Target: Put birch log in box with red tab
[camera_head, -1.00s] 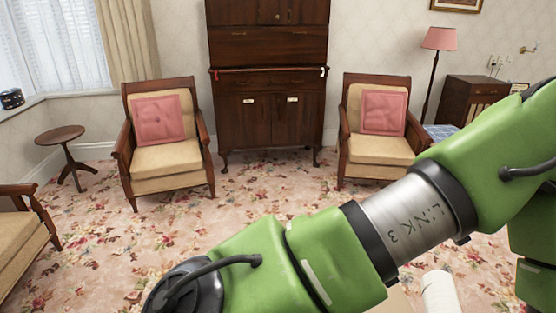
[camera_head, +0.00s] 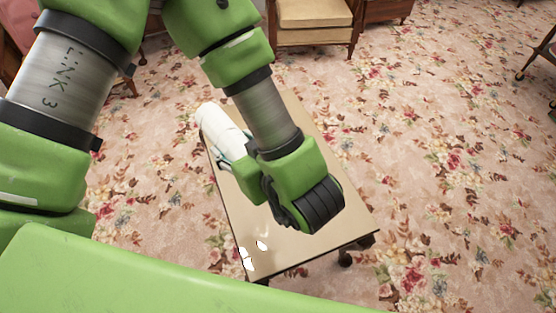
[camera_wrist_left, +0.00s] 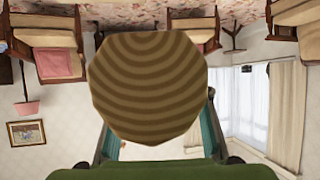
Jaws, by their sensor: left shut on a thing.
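The birch log (camera_head: 220,125) is white and shows over the far left end of a small beige-topped table. My left gripper (camera_head: 226,158) is shut on it, with teal finger pads at the log's side; my wrist hides part of the grip. In the left wrist view, the log's round ringed end (camera_wrist_left: 150,88) fills the middle between the two fingers (camera_wrist_left: 156,140). I cannot tell whether the log touches the tabletop. No box with a red tab shows now. My right gripper is not in view.
The table (camera_head: 310,240) stands on flowered carpet, with small white patches (camera_head: 262,245) near its front left corner. An armchair (camera_head: 312,14) is at the top. Carpet to the right is open. The left wrist view is upside down and shows a curtained window (camera_wrist_left: 245,105).

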